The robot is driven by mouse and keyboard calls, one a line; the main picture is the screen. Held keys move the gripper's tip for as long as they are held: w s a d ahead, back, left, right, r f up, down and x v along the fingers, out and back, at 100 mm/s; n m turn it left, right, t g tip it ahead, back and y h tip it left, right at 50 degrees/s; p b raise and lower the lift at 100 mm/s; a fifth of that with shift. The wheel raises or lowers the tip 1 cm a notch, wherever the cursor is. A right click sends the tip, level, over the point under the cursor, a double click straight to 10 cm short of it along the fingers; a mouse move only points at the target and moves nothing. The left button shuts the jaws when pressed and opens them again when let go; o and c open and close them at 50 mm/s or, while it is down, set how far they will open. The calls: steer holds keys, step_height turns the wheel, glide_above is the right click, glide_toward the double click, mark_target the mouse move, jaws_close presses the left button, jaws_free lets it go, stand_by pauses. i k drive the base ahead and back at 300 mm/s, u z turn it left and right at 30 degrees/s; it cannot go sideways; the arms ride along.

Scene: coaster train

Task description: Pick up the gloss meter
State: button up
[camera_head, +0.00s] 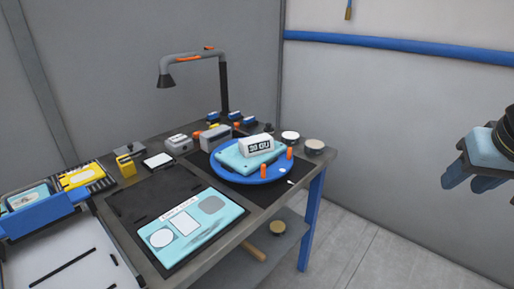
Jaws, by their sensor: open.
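A white block with a dark display reading "20 GU" (257,145) looks like the gloss meter. It sits on top of a light blue pad (234,161), which rests on a round blue plate (228,176) on the workbench. My gripper (467,187) is at the right edge of the view, open and empty. It is well to the right of the bench, apart from the block, in front of the pale wall. The underside of the block is hidden.
Orange pegs (264,171) stand on the plate's near side. Round tins (314,146) stand to its right. A grey box (216,137) and a lamp (225,85) stand behind. A light blue sheet (188,229) lies in front, and a blue tray (45,213) is at left.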

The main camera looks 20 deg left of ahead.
mark_target(258, 145)
steer(key=u, duration=1.35)
steer(key=i, duration=0.75)
steer(key=u, duration=0.1)
